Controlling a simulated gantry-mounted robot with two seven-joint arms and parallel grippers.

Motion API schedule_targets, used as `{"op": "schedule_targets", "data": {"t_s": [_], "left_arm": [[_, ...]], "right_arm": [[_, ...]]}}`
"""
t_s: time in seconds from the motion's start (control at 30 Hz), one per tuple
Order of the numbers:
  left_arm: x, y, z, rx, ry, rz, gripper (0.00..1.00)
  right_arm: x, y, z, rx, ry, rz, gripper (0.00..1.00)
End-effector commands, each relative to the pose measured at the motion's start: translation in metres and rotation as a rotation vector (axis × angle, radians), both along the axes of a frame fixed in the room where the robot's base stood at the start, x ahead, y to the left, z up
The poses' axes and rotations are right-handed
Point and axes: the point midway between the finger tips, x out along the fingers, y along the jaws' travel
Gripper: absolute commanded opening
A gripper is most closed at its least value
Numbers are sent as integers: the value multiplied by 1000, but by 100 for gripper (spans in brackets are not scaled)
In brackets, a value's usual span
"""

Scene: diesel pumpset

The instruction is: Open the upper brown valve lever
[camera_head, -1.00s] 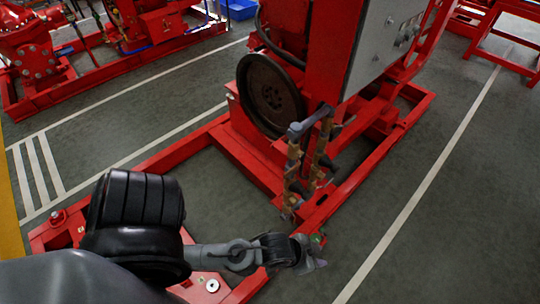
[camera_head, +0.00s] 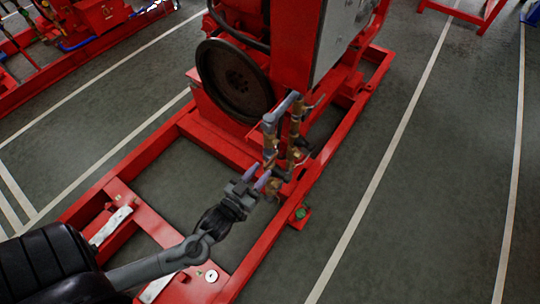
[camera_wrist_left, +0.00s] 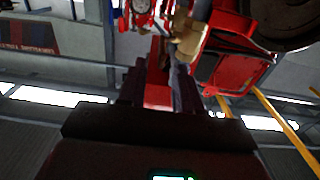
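A pipe assembly with brown valve fittings (camera_head: 294,130) stands upright on the red pumpset frame, in front of the dark flywheel. A thin lever-like part juts right from its upper section, but it is too small to tell clearly. In the left wrist view, the two dark fingers (camera_wrist_left: 160,90) stand apart, with brown fittings (camera_wrist_left: 184,36) ahead and slightly right. My right gripper is not in view.
The dark flywheel (camera_head: 236,80) and grey control box (camera_head: 342,35) stand behind the pipes. A red base rail (camera_head: 335,151) runs beside them. Another red machine is at the upper left.

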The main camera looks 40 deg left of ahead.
Motion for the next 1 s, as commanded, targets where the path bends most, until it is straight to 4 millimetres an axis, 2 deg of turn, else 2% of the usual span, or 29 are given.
{"op": "schedule_targets", "data": {"t_s": [0.1, 0.3, 0.5, 0.9, 0.93, 1.0], "left_arm": [[21, 3, -1, 1, -3, 1, 34], [51, 7, 0, 1, -2, 1, 34], [70, 9, 0, 0, 0, 0, 34], [75, 10, 0, 1, 2, 1, 34], [75, 10, 0, 1, 2, 1, 32], [75, 10, 0, 1, 2, 1, 22]], "right_arm": [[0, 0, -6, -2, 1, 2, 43], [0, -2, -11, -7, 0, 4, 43], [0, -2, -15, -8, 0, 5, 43], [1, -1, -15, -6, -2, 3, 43], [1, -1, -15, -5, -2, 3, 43], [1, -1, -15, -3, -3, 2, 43]]}}
